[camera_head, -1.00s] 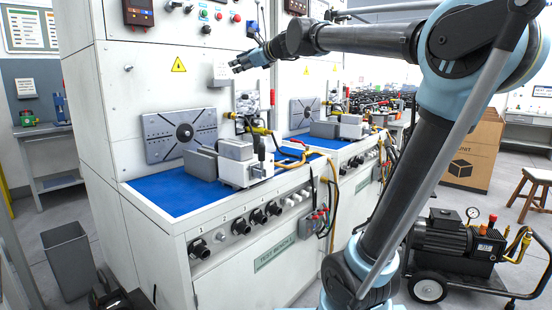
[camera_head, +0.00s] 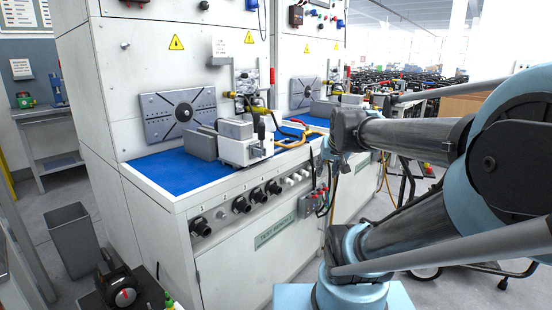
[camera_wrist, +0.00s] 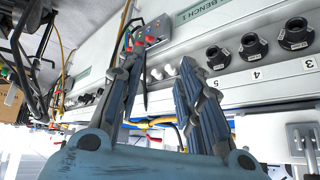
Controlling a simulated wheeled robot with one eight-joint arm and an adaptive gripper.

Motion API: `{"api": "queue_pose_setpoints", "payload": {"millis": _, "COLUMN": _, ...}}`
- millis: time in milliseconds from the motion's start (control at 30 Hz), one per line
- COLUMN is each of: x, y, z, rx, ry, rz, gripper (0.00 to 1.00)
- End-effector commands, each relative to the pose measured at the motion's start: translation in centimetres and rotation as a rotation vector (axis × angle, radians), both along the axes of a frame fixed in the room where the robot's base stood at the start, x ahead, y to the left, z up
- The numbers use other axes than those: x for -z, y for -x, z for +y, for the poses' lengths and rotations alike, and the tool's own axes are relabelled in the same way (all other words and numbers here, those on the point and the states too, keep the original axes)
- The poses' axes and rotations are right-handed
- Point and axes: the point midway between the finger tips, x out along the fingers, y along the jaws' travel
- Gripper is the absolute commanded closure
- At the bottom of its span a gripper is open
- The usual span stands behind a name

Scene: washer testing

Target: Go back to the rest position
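My gripper (camera_wrist: 163,58) shows in the wrist view with its two dark blue-grey fingers spread apart. The gap between them is empty. Behind the fingers is the front panel of the test bench (camera_wrist: 225,20), seen about upside down, with black knobs (camera_wrist: 254,46) to the right.
The blue bench top (camera_head: 170,178) holds grey blocks (camera_head: 201,145) and a white fixture (camera_head: 247,150). A grey bin (camera_head: 78,240) stands left.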

Motion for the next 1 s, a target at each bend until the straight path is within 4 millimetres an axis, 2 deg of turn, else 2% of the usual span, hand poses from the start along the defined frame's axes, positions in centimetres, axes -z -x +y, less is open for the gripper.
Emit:
{"api": "queue_pose_setpoints", "payload": {"millis": 67, "x": 1.9, "y": 1.4, "z": -1.7, "rx": -0.030, "ry": 0.090, "rz": 0.018, "gripper": 0.66}}
{"api": "queue_pose_setpoints", "payload": {"millis": 400, "x": 9.5, "y": 11.7, "z": -1.3, "rx": -0.053, "ry": 0.076, "rz": 0.309, "gripper": 0.66}}
{"api": "queue_pose_setpoints", "payload": {"millis": 533, "x": 11.5, "y": 14.8, "z": -1.3, "rx": -0.059, "ry": 0.075, "rz": 0.396, "gripper": 0.66}}
{"api": "queue_pose_setpoints", "payload": {"millis": 700, "x": 12.4, "y": 16.3, "z": -1.3, "rx": -0.063, "ry": 0.075, "rz": 0.440, "gripper": 0.66}}
{"api": "queue_pose_setpoints", "payload": {"millis": 1000, "x": 12.4, "y": 16.3, "z": -1.3, "rx": -0.062, "ry": 0.075, "rz": 0.440, "gripper": 0.66}}
